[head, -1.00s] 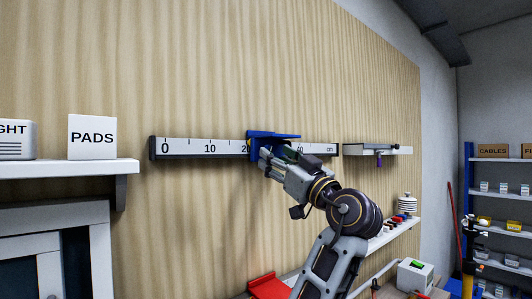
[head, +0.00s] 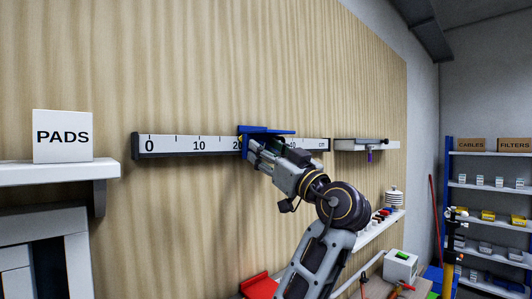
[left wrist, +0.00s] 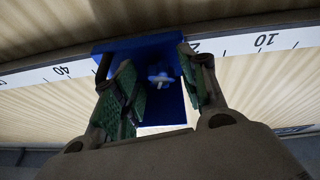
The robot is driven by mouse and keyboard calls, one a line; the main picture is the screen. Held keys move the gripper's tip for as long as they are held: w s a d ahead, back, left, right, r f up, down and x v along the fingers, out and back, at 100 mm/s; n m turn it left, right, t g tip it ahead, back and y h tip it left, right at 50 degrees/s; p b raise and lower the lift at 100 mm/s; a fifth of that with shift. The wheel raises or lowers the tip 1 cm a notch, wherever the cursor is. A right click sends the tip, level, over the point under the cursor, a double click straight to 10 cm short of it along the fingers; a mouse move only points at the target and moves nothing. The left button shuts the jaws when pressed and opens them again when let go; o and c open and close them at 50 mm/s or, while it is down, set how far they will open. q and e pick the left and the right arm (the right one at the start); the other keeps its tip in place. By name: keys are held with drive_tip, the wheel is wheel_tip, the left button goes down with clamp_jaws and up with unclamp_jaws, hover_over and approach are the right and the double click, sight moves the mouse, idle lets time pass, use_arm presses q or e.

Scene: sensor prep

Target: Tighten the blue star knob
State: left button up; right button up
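The blue star knob (left wrist: 160,78) shows in the left wrist view, on the blue slider (left wrist: 148,50). The slider also shows in the head view (head: 268,130), mounted on the white scale rail (head: 180,145) just past the 20 mark. My left gripper (head: 252,154) is at the slider. In the left wrist view, its two green-padded fingers (left wrist: 163,82) are apart on either side of the knob, with gaps visible between them and it. In the head view the knob is hidden behind the gripper. My right gripper is not in view.
A white shelf (head: 60,173) with a PADS box (head: 62,136) is at left. A small wall bracket (head: 365,145) with a purple-tipped part is right of the rail. A red bin (head: 260,288) is below. The wall left of the gripper, under the rail, is bare.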

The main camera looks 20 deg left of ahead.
use_arm(q)
drive_tip(key=c, duration=0.7)
drive_tip(key=shift+o, duration=0.2)
drive_tip(key=shift+a+m+t+h+b, duration=0.1)
drive_tip(key=shift+m+t+h+b, duration=0.45)
drive_tip(key=shift+m, duration=0.85)
drive_tip(key=shift+s+m, duration=0.1)
drive_tip(key=shift+m, duration=0.6)
drive_tip(key=o, duration=1)
drive_tip(key=shift+v, duration=3.75)
